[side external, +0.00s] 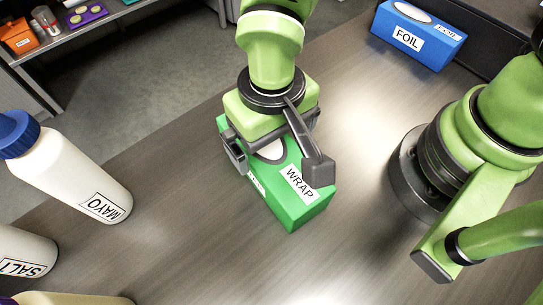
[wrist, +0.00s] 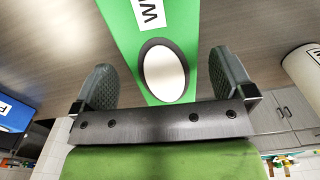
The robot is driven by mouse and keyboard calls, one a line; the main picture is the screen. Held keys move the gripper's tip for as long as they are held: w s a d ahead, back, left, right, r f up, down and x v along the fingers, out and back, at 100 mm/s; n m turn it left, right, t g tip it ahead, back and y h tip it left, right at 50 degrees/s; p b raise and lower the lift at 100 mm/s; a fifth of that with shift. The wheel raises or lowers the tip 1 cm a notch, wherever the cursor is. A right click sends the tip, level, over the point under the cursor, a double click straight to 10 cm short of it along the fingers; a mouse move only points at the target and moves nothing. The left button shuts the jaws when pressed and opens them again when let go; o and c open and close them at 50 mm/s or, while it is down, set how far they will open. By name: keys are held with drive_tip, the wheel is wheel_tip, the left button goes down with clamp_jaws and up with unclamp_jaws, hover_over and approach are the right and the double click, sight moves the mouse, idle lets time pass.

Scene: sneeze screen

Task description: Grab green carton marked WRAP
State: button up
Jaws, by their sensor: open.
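The green carton marked WRAP (side external: 292,212) lies on the table below my gripper (side external: 277,163). It has a white label and a pale oval on top. My gripper is open, with one finger on each side of the carton as seen from the side. In the wrist view the carton (wrist: 121,29) runs between the two spread fingers of my gripper (wrist: 163,75), with gaps on both sides. I cannot tell how far down the fingers reach beside it. My gripper hides part of the carton's far end in the side view.
A blue FOIL carton (side external: 418,38) lies at the back right. A white MAYO bottle (side external: 75,172) with a blue cap and a SALT container (side external: 25,252) stand at the left. The table between the bottles and the green carton is clear.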

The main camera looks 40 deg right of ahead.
drive_tip(key=shift+f, duration=3.2)
drive_tip(key=shift+c, duration=0.2)
drive_tip(key=c, duration=1.1)
